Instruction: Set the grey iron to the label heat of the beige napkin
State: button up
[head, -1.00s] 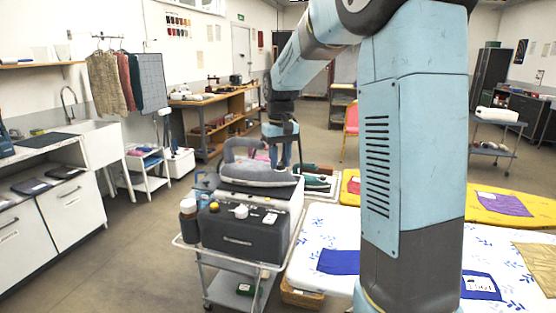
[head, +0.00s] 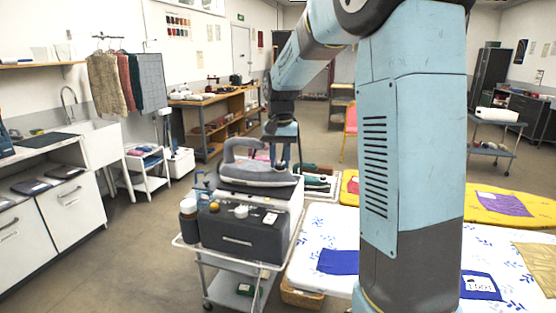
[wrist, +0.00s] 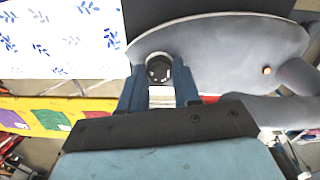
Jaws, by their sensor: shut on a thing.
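The grey iron (head: 252,177) rests on top of a boxy dark grey station on the trolley, its handle arching up on the left. In the wrist view the iron (wrist: 225,48) fills the upper right, with a small orange spot on it. My gripper (head: 281,163) is at the right end of the iron. In the wrist view my gripper's fingers (wrist: 160,88) are on either side of a dark round dial (wrist: 158,68) with pale marks, closed on it. The dial's setting is not readable. A tan cloth (head: 537,264), possibly the beige napkin, lies at the right edge; no label on it is readable.
The grey station (head: 235,232) has a pale knob and small controls in front. A white bottle (head: 188,208) stands beside it on the trolley. A white, blue-patterned board (head: 325,235) with blue cloths and a yellow board (head: 485,200) are to the right. Floor at left is clear.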

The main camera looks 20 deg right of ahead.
aim_at(281, 164)
jog(key=o, duration=1.1)
jog(key=shift+c, duration=0.2)
notch_tip(281, 164, up, 14)
jog(key=shift+f, duration=0.15)
jog(key=s+f+n+t, duration=0.1)
jog(key=s+f+t, duration=0.1)
jog(key=s, duration=0.8)
jog(key=s+f+n+t, duration=0.1)
jog(key=s+f, duration=0.3)
jog(key=s, duration=0.6)
jog(key=s+f+n+t, duration=0.2)
jog(key=s, duration=0.8)
jog(key=shift+a+f+n+t, duration=0.15)
jog(key=shift+f+n+t, duration=0.15)
jog(key=shift+f, duration=0.1)
